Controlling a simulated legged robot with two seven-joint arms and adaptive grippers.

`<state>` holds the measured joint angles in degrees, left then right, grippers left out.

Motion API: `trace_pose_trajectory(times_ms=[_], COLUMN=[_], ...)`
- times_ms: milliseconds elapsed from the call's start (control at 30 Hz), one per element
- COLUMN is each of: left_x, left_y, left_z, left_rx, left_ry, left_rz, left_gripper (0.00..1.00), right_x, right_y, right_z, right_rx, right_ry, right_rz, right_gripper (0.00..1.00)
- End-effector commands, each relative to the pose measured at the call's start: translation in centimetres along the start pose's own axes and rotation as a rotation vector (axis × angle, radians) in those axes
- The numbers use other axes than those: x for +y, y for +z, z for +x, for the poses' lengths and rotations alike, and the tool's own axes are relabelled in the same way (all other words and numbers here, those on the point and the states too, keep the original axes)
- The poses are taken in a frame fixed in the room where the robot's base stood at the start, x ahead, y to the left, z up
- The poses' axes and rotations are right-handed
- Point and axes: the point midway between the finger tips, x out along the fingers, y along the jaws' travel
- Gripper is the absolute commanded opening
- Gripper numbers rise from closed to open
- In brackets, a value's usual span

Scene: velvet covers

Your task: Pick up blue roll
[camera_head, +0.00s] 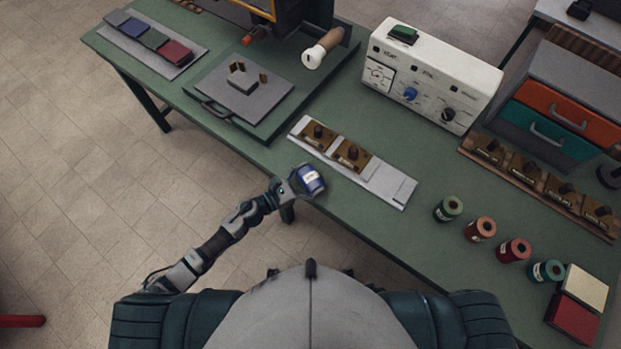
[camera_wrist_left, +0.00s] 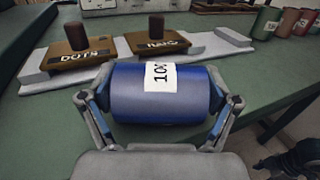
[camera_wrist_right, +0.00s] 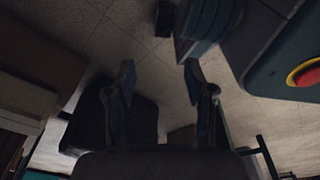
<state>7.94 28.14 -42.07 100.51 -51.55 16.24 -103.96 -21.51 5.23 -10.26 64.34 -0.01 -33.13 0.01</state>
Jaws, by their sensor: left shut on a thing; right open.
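The blue roll (camera_head: 311,180) has a white label and is held at the end of my left arm, over the front edge of the green table. In the left wrist view the blue roll (camera_wrist_left: 160,95) lies crosswise between the two fingers of my left gripper (camera_wrist_left: 158,112). That gripper is shut on it, one finger at each end. In the head view my left gripper (camera_head: 296,184) is just left of the roll. My right gripper (camera_wrist_right: 160,85) shows only in the right wrist view. Its fingers are apart with nothing between them, above the floor.
A pale tray (camera_head: 392,186) with brown stamped blocks lies just beyond the roll. Green, orange, red and teal rolls (camera_head: 481,229) stand in a row at the right. A white control box (camera_head: 432,75) and a press with a grey plate (camera_head: 238,97) stand farther back.

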Motion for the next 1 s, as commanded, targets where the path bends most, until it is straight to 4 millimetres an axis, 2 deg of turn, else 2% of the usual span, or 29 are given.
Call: trace_pose_trajectory(times_ms=[200,267,467,700,833,1000], left_x=[0.0,-1.4,-5.6,-10.7,-12.4,-13.4], left_y=[3.3,2.8,3.1,3.7,3.9,4.1], left_z=[-0.1,-0.9,-3.5,-6.8,-7.8,-8.5], left_rx=[-0.002,0.000,0.000,0.000,0.000,-0.001], left_ry=[-0.002,-0.002,-0.002,-0.001,0.000,0.000], left_rz=[0.006,-0.002,-0.004,-0.005,-0.003,-0.001], left_gripper=[0.41,0.41,0.41,0.41,0.41,0.41], right_x=[-0.1,-0.1,-0.1,0.0,0.0,0.0], right_y=[2.8,2.6,2.5,1.3,0.6,-0.1], right_z=[0.7,0.8,0.8,0.6,0.4,0.1], right_rx=[-0.024,-0.020,-0.020,-0.014,-0.010,-0.004], right_ry=[-0.001,-0.001,-0.001,-0.001,0.000,0.000], right_rz=[-0.002,-0.002,-0.002,-0.001,0.000,-0.001], right_gripper=[0.54,0.54,0.54,0.54,0.54,0.54])
